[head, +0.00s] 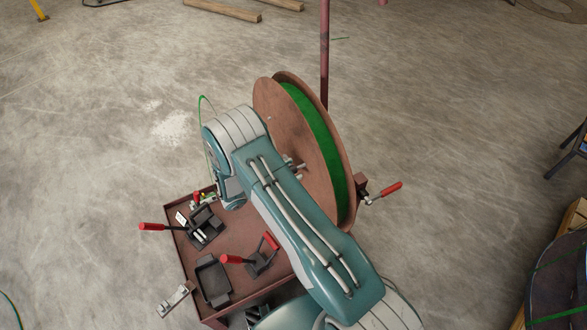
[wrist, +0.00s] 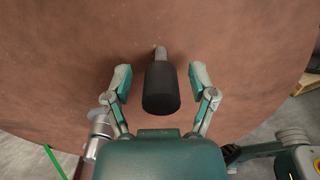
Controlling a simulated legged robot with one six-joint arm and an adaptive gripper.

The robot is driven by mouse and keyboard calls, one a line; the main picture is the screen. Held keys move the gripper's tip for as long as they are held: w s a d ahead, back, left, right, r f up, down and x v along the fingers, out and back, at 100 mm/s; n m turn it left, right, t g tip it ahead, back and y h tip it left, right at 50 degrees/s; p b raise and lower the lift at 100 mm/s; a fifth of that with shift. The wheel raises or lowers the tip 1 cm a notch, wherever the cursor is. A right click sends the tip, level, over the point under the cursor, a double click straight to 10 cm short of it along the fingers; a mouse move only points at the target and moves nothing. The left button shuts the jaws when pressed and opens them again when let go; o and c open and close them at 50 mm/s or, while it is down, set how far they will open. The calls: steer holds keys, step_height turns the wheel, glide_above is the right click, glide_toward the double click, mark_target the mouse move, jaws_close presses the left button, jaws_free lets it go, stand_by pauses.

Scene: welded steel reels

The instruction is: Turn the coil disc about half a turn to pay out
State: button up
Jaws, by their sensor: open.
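The coil disc (head: 283,135) is a large brown reel standing upright, with green line (head: 318,137) wound between its two flanges. In the wrist view the brown face of the disc (wrist: 230,40) fills most of the background. A dark cylindrical handle (wrist: 161,88) on a short metal pin sticks out from that face. My gripper (wrist: 161,84) is open, with one finger on each side of the handle and a visible gap on both sides. In the head view my arm hides the gripper and the handle.
A reddish-brown bench (head: 240,222) beside the disc carries black clamps and tools with red handles. A red-handled crank (head: 384,190) sticks out right of the disc. A dark red post (head: 324,50) stands behind. Wooden beams (head: 225,10) lie at the back. The concrete floor around is mostly clear.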

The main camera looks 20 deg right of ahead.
steer(key=shift+d, duration=0.3)
jaws_close()
steer(key=shift+s+d+f, duration=0.1)
steer(key=shift+s+f, duration=0.6)
steer(key=shift+f, duration=0.1)
jaws_free()
steer(key=shift+w+r, duration=0.1)
steer(key=shift+r, duration=0.05)
